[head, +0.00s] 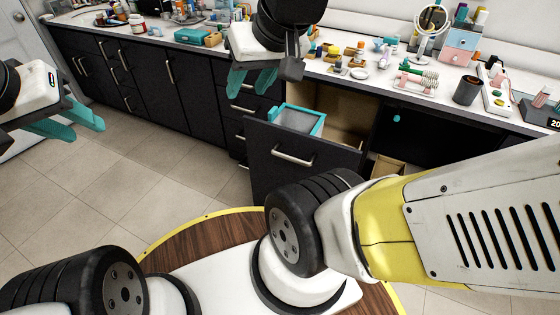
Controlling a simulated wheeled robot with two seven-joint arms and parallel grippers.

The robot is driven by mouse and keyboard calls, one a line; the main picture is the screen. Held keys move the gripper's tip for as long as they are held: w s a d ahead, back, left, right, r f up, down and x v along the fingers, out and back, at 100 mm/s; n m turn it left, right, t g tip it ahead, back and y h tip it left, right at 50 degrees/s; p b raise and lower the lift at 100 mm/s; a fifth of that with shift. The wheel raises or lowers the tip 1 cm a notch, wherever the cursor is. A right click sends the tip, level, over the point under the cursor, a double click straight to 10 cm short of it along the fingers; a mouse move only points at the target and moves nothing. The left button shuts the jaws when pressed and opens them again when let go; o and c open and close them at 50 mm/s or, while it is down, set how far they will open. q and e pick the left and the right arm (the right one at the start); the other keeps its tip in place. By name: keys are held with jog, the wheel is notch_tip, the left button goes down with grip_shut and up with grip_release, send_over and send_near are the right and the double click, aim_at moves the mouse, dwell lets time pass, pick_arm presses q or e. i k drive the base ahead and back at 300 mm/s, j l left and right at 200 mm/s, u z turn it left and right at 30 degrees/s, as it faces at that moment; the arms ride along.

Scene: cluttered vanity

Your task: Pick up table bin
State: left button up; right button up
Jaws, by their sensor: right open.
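A light grey open-topped bin with a teal rim (299,120) stands inside the pulled-out dark drawer. A dark cylindrical cup-like container (467,91) stands upright on the counter at the right. I cannot tell for sure which of the two is the table bin. My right gripper (252,84) hangs above and to the left of the drawer, with its teal fingers apart and nothing between them. My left gripper (90,132) is at the far left over the floor, its teal fingers apart and empty.
The open drawer (290,157) juts out from the dark cabinets. The white counter (385,88) is crowded with bottles, a round mirror (432,20), a teal box (198,37) and a pink-and-blue organiser (462,43). The tiled floor (150,150) at the left is clear.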

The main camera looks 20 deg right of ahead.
aim_at(466, 93)
jog(key=i+l+z, duration=0.35)
jog(key=l, duration=0.2)
jog(key=i+l+z, duration=0.3)
jog(key=l, duration=0.2)
jog(key=z, duration=1.7)
jog(key=i+l, duration=0.15)
jog(key=l, duration=0.2)
jog(key=i+l, duration=0.1)
jog(key=l, duration=0.3)
jog(key=i+l, duration=0.15)
jog(key=l, duration=0.2)
jog(key=i+l, duration=0.1)
jog(key=l, duration=0.3)
jog(key=i+l+u, duration=0.1)
jog(key=u, duration=0.35)
jog(key=l+u, duration=0.25)
jog(key=u, duration=0.2)
jog(key=i+l+u, duration=0.1)
jog(key=l+u, duration=0.15)
jog(key=u, duration=0.2)
jog(key=i+l, duration=0.3)
